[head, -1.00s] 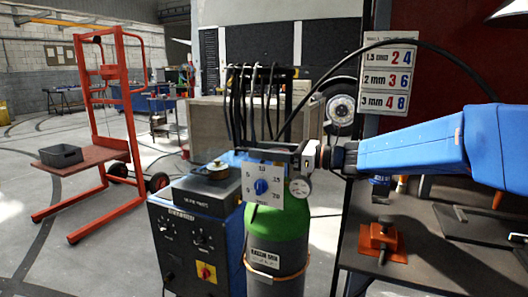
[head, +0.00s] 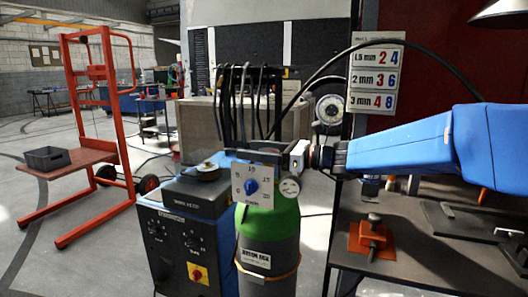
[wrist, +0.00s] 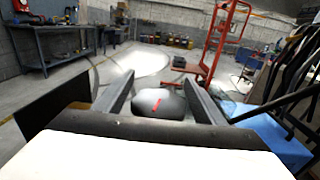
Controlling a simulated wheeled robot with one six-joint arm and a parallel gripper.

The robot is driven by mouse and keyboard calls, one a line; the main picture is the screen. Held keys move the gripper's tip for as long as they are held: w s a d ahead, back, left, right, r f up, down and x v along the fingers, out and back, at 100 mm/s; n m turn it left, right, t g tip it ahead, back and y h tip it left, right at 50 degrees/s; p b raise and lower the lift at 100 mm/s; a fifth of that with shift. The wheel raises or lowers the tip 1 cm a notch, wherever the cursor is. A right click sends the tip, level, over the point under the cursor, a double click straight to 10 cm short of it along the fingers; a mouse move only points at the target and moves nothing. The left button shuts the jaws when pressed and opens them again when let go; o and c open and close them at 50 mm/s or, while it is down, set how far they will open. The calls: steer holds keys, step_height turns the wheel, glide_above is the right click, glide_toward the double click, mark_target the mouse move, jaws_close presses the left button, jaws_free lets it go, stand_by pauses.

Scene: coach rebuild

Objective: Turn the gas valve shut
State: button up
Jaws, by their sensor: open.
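A green-topped gas bottle (head: 268,222) stands upright beside a blue welding machine (head: 185,250). Above it is a white dial plate (head: 239,198) with numbers and a blue knob (head: 251,186); a small round gauge (head: 290,188) sits at its right. My gripper (head: 243,152) reaches in from the right, just above the plate. Its jaws are open in the wrist view (wrist: 155,82).
Black cables (head: 243,95) hang on a rack just behind my gripper. A workbench (head: 415,245) with an orange clamp (head: 371,238) stands at the right. A red trolley (head: 85,163) stands at the left, with open floor around it.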

steer(key=v, duration=1.7)
steer(key=shift+d, duration=0.15)
steer(key=w+n+g, duration=0.6)
steer(key=w+g, duration=0.1)
steer(key=g, duration=0.2)
steer(key=s+a, duration=0.2)
steer(key=a, duration=0.6)
steer(key=s+a, duration=0.1)
steer(key=a, duration=0.7)
steer(key=shift+s+a+r, duration=0.25)
steer(key=shift+s, duration=0.1)
steer(key=c, duration=1.1)
